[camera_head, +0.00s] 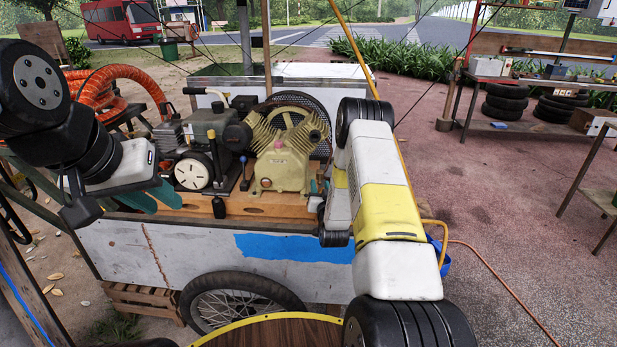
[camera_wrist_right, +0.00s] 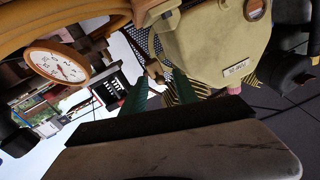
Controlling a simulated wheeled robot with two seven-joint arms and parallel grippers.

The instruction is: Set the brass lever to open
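I cannot clearly pick out the brass lever in either view; my right arm covers the right end of the compressor cart (camera_head: 130,250) in the head view. The cream compressor (camera_head: 281,168) stands on the cart's wooden deck, and its housing fills the upper part of the right wrist view (camera_wrist_right: 215,42). My right gripper (camera_wrist_right: 162,90) has its two green fingers apart with nothing seen between them, close to the compressor. In the head view it is mostly hidden behind the wrist. My left gripper (camera_head: 155,194) is over the cart's left part, its teal fingers seen nearly edge-on.
An orange-rimmed dial gauge (camera_wrist_right: 57,62) shows left of the fingers in the right wrist view. A black stick with a blue top (camera_head: 244,172) stands left of the compressor. Orange hose (camera_head: 110,82) lies behind my left arm. The paving right of the cart is largely clear.

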